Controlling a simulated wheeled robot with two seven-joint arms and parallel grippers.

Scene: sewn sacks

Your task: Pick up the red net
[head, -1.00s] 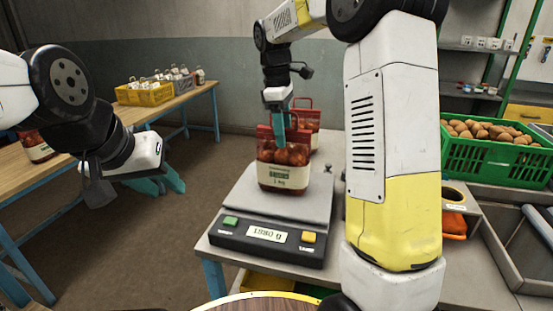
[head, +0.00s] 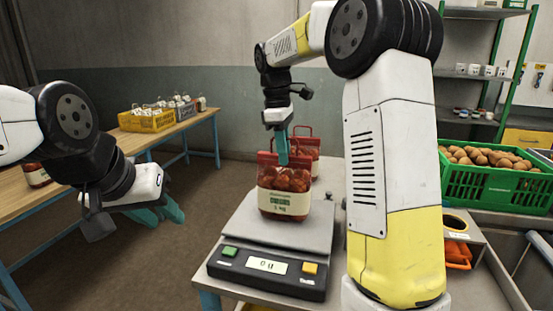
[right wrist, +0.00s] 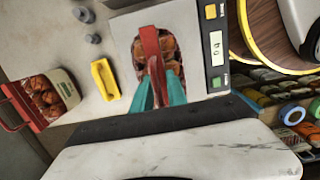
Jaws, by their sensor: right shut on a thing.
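The red net (head: 284,190) of onions, with a white and green label, hangs upright just above the scale (head: 262,232). The scale's display reads 0 g. My right gripper (head: 283,150) is shut on the net's red top band. In the right wrist view, my right gripper's teal fingers (right wrist: 158,88) pinch the red band, with onions (right wrist: 171,50) showing on both sides. My left gripper (head: 160,215) is empty at the left, over the floor, with its two teal fingers apart.
A second red net (head: 309,146) stands behind the scale. A yellow block (right wrist: 105,79) and small grey weights lie on the table in the right wrist view. A green crate of potatoes (head: 480,185) is at the right. A yellow crate (head: 147,121) stands on the far left table.

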